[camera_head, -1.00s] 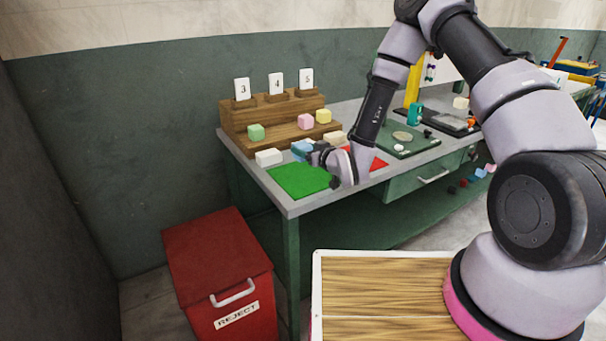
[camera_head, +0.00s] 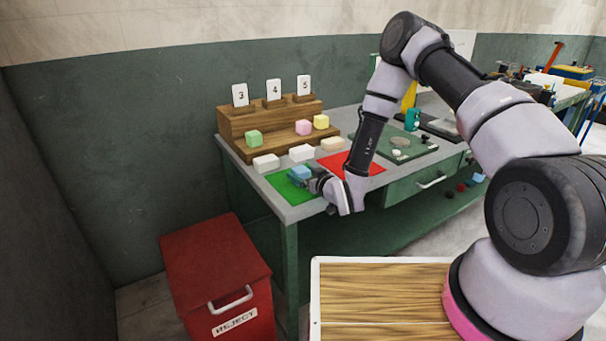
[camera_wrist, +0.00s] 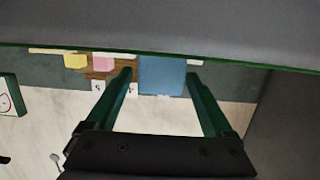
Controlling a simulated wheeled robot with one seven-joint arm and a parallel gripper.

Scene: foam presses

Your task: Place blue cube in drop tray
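The blue cube (camera_head: 300,173) is held in my gripper (camera_head: 305,177) above or at the green square (camera_head: 281,187) on the bench's left end. In the wrist view the blue cube (camera_wrist: 162,76) sits between the two green fingers of my gripper (camera_wrist: 160,76). The gap below the cube is hard to judge. Nothing in view is labelled as a drop tray, and I cannot tell which thing it is. A flat wood-grained surface with a white rim (camera_head: 316,300) lies at the front, empty.
A red REJECT bin (camera_head: 215,262) stands left of the bench. White blocks (camera_head: 265,163) lie behind the green square, near a stepped wooden rack (camera_head: 228,122) with green, pink and yellow cubes. A red square (camera_head: 368,170) lies to the right, partly behind my arm.

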